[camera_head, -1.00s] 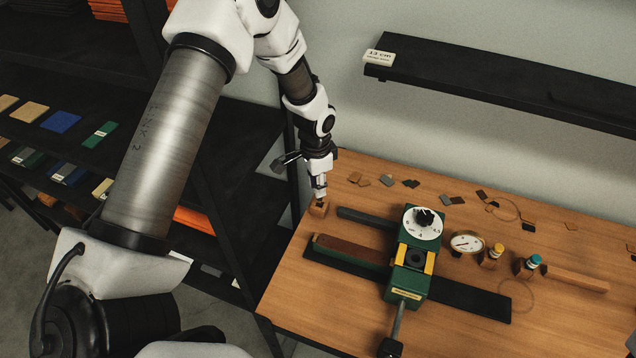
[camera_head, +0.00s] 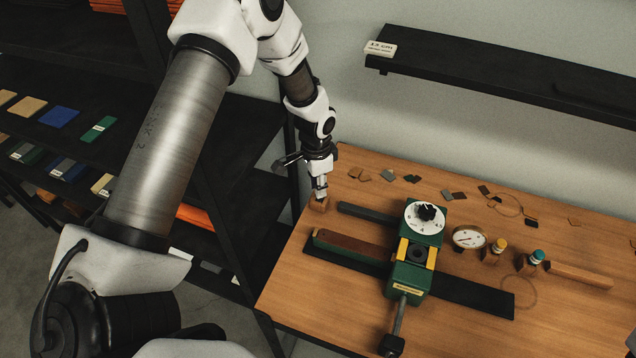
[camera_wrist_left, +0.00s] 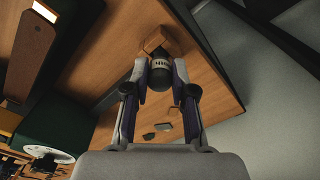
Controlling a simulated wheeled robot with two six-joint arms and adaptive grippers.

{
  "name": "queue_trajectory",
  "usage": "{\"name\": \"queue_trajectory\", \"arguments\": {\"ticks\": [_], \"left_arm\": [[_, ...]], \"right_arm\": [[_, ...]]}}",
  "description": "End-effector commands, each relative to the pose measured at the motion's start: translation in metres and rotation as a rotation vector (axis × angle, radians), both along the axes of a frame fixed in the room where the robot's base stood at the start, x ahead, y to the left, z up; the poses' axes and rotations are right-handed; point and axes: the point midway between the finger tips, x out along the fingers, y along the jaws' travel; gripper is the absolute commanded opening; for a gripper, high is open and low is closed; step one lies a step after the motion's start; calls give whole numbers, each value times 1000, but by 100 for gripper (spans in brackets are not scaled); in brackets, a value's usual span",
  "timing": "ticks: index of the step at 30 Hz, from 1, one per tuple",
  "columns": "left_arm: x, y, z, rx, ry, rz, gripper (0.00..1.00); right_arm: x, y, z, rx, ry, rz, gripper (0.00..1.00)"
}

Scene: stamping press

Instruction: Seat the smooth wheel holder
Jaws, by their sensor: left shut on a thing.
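My left gripper (camera_head: 320,194) points down at the back left corner of the table. In the left wrist view its fingers (camera_wrist_left: 160,66) are shut on a dark cylindrical holder (camera_wrist_left: 160,76) with a pale label band; the label is too small to read. The holder's far end is at a small wooden block (camera_wrist_left: 154,38), which shows in the head view (camera_head: 318,205) under the fingertips. I cannot tell whether the holder still sits in the block. The green press (camera_head: 408,281) has a dark round socket (camera_head: 417,254) between yellow strips and a white dial (camera_head: 424,218) behind it. My right gripper is not in view.
Holders with a yellow top (camera_head: 499,245) and a teal top (camera_head: 537,256) stand in wooden blocks right of the press, near a round gauge (camera_head: 468,237). A dark bar (camera_head: 366,213) lies between the gripper and press. A wall shelf (camera_head: 500,78) overhangs the back.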

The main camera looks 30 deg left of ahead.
Motion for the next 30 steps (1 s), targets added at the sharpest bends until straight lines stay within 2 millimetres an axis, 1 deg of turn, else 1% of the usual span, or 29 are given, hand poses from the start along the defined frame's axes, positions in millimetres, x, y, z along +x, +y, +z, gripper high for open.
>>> {"name": "queue_trajectory", "arguments": {"ticks": [13,18,19,20,21,30], "left_arm": [[0,0,-14,0,0,0,0],[0,0,-15,-1,-1,0,0],[0,0,-16,-1,-1,0,35],[0,0,-16,0,0,0,46],[0,0,-16,0,0,0,54],[0,0,-15,0,0,0,54]], "right_arm": [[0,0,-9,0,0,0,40],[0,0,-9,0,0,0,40],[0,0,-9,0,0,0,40],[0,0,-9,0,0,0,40],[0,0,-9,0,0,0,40],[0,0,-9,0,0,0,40]]}}
